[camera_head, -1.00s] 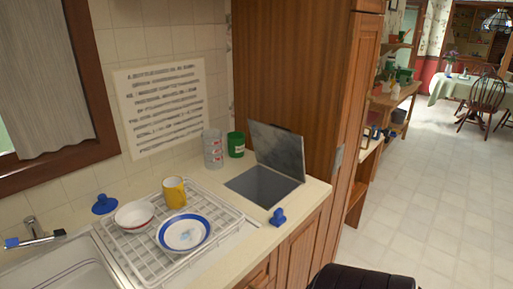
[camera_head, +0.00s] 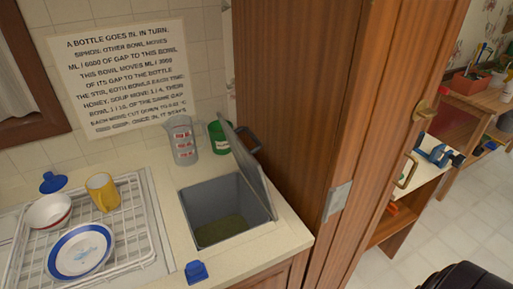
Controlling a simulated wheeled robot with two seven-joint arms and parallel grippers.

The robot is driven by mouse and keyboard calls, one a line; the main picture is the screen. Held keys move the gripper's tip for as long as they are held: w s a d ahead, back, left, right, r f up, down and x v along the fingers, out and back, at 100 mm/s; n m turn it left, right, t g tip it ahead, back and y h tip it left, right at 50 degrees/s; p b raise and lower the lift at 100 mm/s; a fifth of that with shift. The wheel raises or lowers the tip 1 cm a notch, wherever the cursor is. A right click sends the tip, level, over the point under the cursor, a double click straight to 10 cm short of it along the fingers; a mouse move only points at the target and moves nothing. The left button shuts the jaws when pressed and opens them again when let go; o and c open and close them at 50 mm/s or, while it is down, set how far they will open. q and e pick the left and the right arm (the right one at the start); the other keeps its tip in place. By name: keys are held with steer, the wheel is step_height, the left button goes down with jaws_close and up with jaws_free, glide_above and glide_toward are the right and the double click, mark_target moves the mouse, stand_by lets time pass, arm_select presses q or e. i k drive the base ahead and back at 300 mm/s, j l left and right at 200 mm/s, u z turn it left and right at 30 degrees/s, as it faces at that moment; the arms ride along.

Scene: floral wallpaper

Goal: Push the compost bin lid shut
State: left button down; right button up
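The compost bin (camera_head: 226,211) is a grey square well set into the counter, with a dull greenish-brown bottom. Its grey lid (camera_head: 248,165) stands open, raised steeply along the bin's right side near the tall wooden cabinet. A dark handle shows behind the lid's upper edge. Neither of my grippers is in the picture. A black rounded shape at the bottom right edge may be part of me.
A clear measuring jug (camera_head: 182,140) and a green mug (camera_head: 219,137) stand behind the bin. A blue object (camera_head: 196,272) sits at the counter's front. A dish rack (camera_head: 140,232) with a yellow mug (camera_head: 102,191) and bowls is left. The tall cabinet (camera_head: 300,120) blocks the right.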

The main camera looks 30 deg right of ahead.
mark_target(248, 165)
steer(key=l+z, duration=0.1)
steer(key=l, duration=1.2)
